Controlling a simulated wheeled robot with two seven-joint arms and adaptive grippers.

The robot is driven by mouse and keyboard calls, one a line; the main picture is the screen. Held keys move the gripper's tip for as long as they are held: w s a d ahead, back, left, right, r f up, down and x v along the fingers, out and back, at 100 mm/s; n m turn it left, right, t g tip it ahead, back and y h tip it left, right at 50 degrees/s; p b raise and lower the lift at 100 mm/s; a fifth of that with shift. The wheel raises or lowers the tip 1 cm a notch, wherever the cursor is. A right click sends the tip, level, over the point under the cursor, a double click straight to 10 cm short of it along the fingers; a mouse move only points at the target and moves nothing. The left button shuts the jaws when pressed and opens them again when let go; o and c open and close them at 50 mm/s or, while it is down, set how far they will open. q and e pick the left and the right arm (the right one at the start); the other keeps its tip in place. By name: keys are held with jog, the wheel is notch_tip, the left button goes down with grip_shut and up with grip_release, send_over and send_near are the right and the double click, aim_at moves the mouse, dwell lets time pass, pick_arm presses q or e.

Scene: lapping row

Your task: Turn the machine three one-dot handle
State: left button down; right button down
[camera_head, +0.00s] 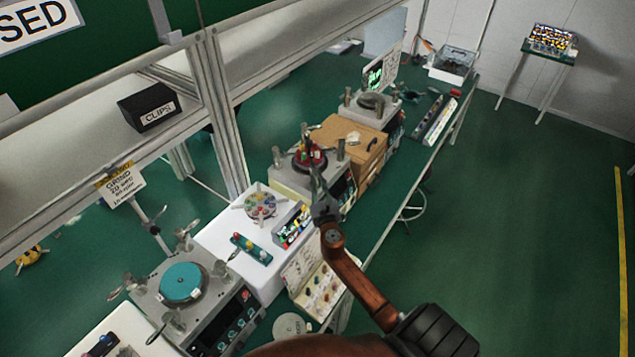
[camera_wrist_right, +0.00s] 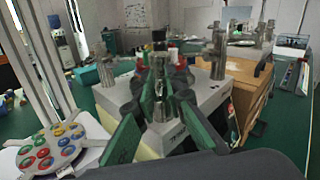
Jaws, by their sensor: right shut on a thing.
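My right gripper (camera_head: 317,185) reaches the near side of the middle lapping machine (camera_head: 287,183), a grey box with a dark round plate carrying red and other coloured pieces. In the right wrist view my right gripper (camera_wrist_right: 158,108) is shut on a metal handle (camera_wrist_right: 159,88) standing at the machine's near corner. Other metal handles of this machine stand upright at its left (camera_head: 277,157) and back (camera_head: 304,131); one more shows at the right in the wrist view (camera_wrist_right: 218,55). The dot marks and machine numbers cannot be read. My left gripper is not in view.
A machine with a teal plate (camera_head: 181,283) stands in front left. Between them is a white top with a dish of coloured discs (camera_head: 261,205). A wooden box (camera_head: 365,155) and a further machine (camera_head: 371,112) stand behind. Frame posts (camera_head: 221,110) rise at the left.

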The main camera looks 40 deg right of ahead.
jog(key=shift+a, duration=0.15)
jog(key=shift+w+a+m+g+h+b, duration=0.4)
jog(key=shift+w+m+g+h+b, duration=0.15)
jog(key=shift+m+g+h, duration=1.1)
jog(key=shift+w+a+m+g+h+b, duration=0.45)
jog(key=shift+m+g+h, duration=0.85)
jog(key=shift+g, duration=0.65)
jog(key=shift+w+a+m+g+h+b, duration=0.3)
jog(key=shift+w+m+g+h+b, duration=0.25)
jog(key=shift+m+g+h, duration=1.1)
jog(key=shift+g+y, duration=0.3)
jog(key=shift+g, duration=0.05)
jog(key=c, duration=2)
grip_release()
jog(key=shift+o, duration=0.2)
